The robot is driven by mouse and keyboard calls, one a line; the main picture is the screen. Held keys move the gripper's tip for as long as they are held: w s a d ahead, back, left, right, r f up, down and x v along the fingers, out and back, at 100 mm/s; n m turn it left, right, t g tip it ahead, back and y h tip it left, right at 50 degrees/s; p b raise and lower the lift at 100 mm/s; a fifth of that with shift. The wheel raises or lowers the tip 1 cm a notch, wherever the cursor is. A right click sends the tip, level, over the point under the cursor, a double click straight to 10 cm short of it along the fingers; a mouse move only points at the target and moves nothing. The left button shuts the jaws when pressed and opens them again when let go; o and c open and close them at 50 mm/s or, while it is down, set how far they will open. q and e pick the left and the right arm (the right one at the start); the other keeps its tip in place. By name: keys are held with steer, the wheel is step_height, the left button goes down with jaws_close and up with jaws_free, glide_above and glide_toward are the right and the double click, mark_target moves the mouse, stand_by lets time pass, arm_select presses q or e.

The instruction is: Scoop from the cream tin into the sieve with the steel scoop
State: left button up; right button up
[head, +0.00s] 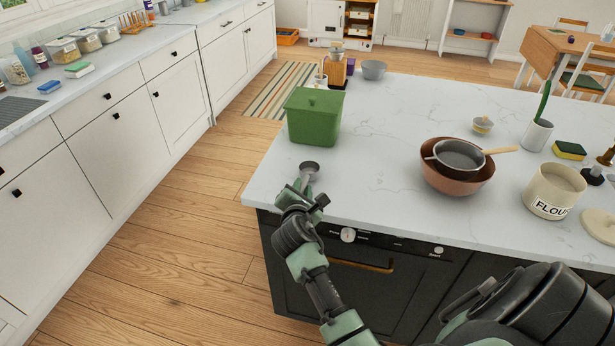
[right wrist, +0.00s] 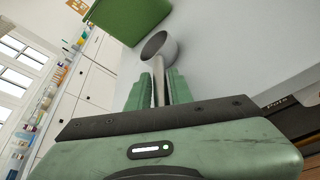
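The cream tin (head: 550,207), marked FLOUR, stands open on the island at the right, with pale contents inside. Its cream lid (head: 601,226) lies beside it. The sieve (head: 460,154), with a wooden handle, rests in a copper-brown bowl (head: 456,184). My right gripper (head: 304,186) is at the island's near left corner, far left of the tin and sieve. It is shut on the handle of the steel scoop (head: 309,168); the scoop's round cup (right wrist: 160,46) points away from the fingers in the right wrist view. Whether the scoop touches the counter is unclear. My left gripper is out of view.
A green lidded box (head: 314,117) stands just beyond the scoop. A small cup (head: 482,125), a white pot with a green stem (head: 537,135) and a sponge (head: 569,150) stand at the right. The marble between scoop and bowl is clear.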

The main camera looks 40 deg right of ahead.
jaws_close()
stand_by(1.4)
